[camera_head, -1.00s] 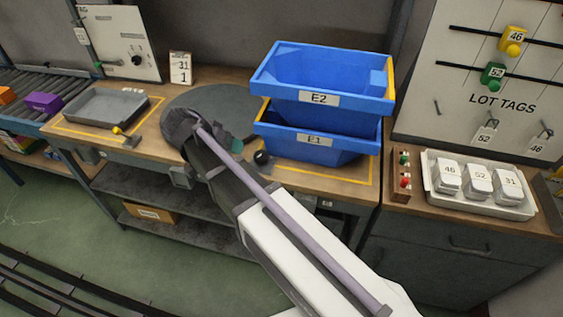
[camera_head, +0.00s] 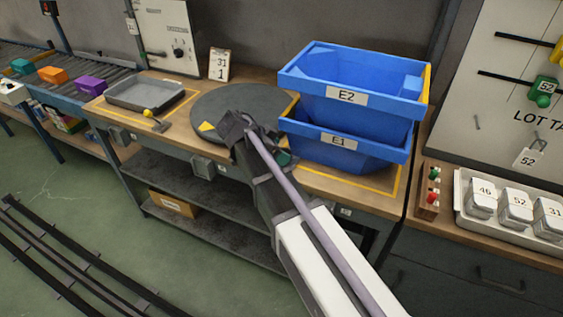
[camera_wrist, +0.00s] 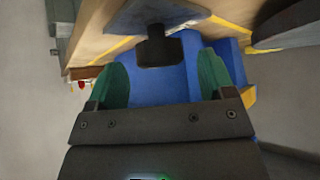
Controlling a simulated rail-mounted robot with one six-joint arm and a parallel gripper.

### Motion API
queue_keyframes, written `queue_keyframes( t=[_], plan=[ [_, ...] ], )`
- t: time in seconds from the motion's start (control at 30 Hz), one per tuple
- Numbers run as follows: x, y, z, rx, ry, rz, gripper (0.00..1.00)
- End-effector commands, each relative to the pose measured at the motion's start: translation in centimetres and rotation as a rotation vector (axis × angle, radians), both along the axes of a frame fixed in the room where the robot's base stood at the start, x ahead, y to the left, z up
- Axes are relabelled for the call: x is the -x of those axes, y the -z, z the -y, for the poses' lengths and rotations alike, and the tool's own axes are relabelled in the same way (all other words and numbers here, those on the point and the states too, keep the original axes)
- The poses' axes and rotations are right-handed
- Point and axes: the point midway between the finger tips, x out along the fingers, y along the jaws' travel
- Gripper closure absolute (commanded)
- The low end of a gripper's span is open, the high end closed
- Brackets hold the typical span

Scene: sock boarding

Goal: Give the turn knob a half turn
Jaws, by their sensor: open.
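A dark knob (camera_wrist: 157,47) on a grey-blue plate (camera_wrist: 140,14) shows in the wrist view, beyond and roughly midway between my green fingertips. I cannot tell for sure that it is the turn knob. My gripper (camera_wrist: 160,72) is open and empty, with the knob apart from both fingers. In the head view my gripper (camera_head: 284,156) hangs near the bench's front edge, between the round turntable (camera_head: 218,101) and the blue bins; my wrist hides the knob there. A control panel (camera_head: 167,36) with a small black dial (camera_head: 178,53) stands at the back left.
Stacked blue bins E2 (camera_head: 346,97) and E1 (camera_head: 338,141) stand close right of my gripper. A grey tray (camera_head: 145,94) and a yellow-headed tool (camera_head: 154,119) lie left of the turntable.

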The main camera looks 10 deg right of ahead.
Motion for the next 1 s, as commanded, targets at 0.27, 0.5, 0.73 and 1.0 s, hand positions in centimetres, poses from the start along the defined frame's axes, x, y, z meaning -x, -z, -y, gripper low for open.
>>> queue_keyframes(
  t=[0.27, 0.5, 0.73, 1.0],
  plan=[
    [-0.23, 1.32, 1.38, 0.000, 0.000, 0.000, 0.24],
    [-0.23, 1.27, 1.35, 0.000, 0.000, 0.000, 0.35],
    [-0.22, 1.27, 1.33, 0.000, 0.000, 0.000, 0.57],
    [-0.20, 1.27, 1.33, -0.001, -0.001, 0.000, 0.73]
  ],
)
